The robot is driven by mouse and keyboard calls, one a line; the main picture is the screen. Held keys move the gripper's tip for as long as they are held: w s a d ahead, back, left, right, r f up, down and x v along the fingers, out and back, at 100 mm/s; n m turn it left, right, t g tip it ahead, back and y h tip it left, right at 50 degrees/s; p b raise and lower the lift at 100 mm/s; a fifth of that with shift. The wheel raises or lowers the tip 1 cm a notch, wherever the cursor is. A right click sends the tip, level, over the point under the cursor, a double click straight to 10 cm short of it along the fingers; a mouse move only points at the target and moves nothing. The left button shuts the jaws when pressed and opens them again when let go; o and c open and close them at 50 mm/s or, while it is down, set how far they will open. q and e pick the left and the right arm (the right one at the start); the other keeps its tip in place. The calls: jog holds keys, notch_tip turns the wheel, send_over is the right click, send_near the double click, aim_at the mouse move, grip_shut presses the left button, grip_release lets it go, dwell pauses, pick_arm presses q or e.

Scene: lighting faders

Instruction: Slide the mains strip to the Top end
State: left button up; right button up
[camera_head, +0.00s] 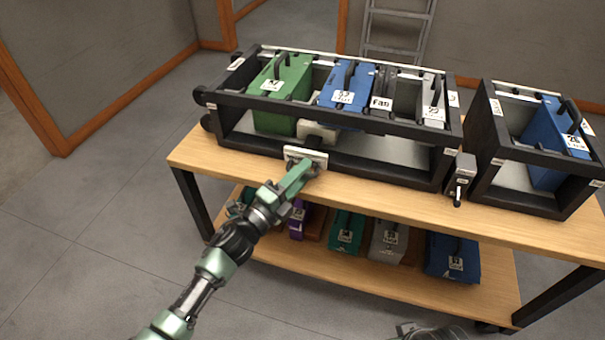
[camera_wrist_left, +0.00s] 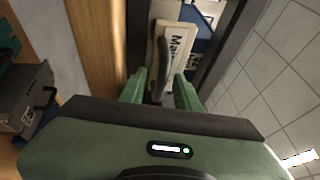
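The mains strip is a pale block (camera_head: 318,132) low in the long black rack (camera_head: 380,172), with a white plate (camera_head: 305,155) at its front. In the left wrist view a pale label (camera_wrist_left: 178,50) starts with "Ma", and a dark upright handle (camera_wrist_left: 163,50) stands beside it. My left gripper (camera_head: 307,168) is at the rack's front, at the white plate. In the left wrist view its green fingers (camera_wrist_left: 161,90) are apart, on either side of the handle's line, with gaps visible. Contact cannot be told.
The rack holds a green block (camera_head: 284,92), a blue block (camera_head: 347,85) and grey blocks, one labelled "Fan". A second rack (camera_head: 530,205) with a blue block stands at right. Several coloured boxes (camera_head: 345,232) fill the lower shelf. The floor at left (camera_head: 80,230) is clear.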

pick_arm(q)
jog(key=shift+w+d, duration=0.1)
grip_shut()
